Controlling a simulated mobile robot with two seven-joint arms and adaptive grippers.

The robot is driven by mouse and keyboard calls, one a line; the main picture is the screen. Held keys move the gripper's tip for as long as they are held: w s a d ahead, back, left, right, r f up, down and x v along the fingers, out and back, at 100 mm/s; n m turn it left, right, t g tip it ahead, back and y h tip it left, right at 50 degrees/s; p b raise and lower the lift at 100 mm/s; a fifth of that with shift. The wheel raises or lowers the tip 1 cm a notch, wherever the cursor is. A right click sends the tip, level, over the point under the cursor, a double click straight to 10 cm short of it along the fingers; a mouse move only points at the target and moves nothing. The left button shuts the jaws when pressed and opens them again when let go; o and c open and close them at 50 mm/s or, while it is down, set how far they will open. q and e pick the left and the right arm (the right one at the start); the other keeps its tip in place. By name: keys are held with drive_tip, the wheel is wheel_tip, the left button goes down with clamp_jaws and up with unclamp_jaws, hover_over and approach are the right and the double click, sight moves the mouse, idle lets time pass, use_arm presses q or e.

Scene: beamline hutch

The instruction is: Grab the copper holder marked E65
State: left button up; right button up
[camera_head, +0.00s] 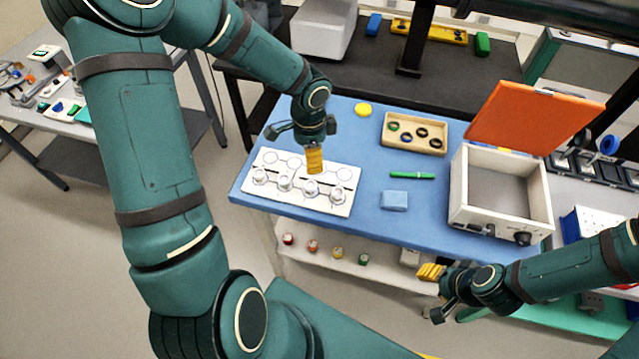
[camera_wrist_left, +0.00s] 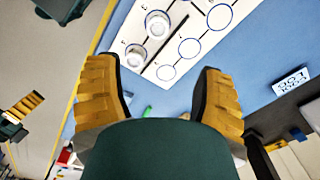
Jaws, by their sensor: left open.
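My left gripper (camera_head: 314,162) hangs above the board's far side, fingers down. In the left wrist view, its yellow fingers (camera_wrist_left: 159,85) are wide apart and empty, with two holders (camera_wrist_left: 157,24) (camera_wrist_left: 135,57) beyond them. My right gripper (camera_head: 432,272) is low, off the table's front right; its opening is unclear.
A wooden tray with rings (camera_head: 414,151), a green pen (camera_head: 411,175) and a light blue block (camera_head: 394,201) lie right of the board. A white box with a raised orange lid (camera_head: 535,118) stands farther right. Several small coloured-top items (camera_head: 312,245) stand on the lower shelf.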

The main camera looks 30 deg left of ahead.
use_arm(q)
drive_tip(key=b, duration=0.1)
hover_over(310, 187)
drive_tip(key=f, duration=0.7)
drive_tip(key=shift+w+f, duration=0.25)
drive_tip(key=shift+w, duration=0.05)
drive_tip(key=shift+s+f+b, duration=0.2)
drive_tip(key=shift+f+b, duration=0.3)
drive_tip(key=shift+f, duration=2.55)
clamp_jaws()
